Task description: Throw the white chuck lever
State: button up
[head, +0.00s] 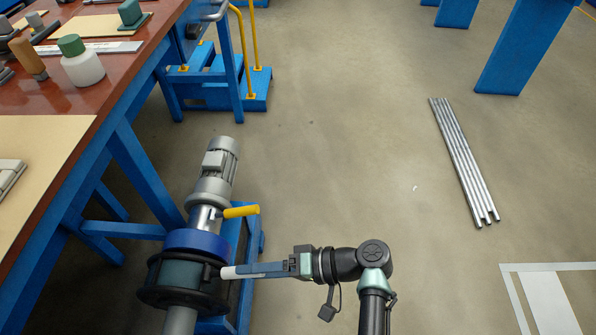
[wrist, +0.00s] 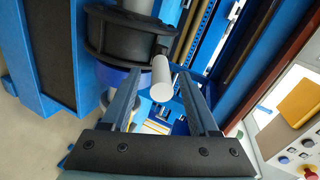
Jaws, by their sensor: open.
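The white chuck lever (head: 228,272) sticks out from the black flanged chuck (head: 180,283) toward my gripper (head: 240,271) in the head view. In the wrist view the white lever (wrist: 162,80) shows its round end toward the camera, with its root at the black chuck (wrist: 120,35). My gripper (wrist: 160,75) is open. Its two fingers stand on either side of the lever, with a visible gap on each side. In the head view the fingers hide part of the lever. Contact with the lever cannot be made out.
A yellow handle (head: 241,211) sticks out right beside the blue ring (head: 197,243), below the grey motor (head: 216,170). A red-topped workbench (head: 120,88) with blue legs stands close on the left. Metal bars (head: 463,160) lie on the floor at right. The floor between is clear.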

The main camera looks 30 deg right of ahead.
jog(key=v, duration=0.9)
jog(key=shift+d, duration=0.2)
jog(key=shift+s, duration=0.1)
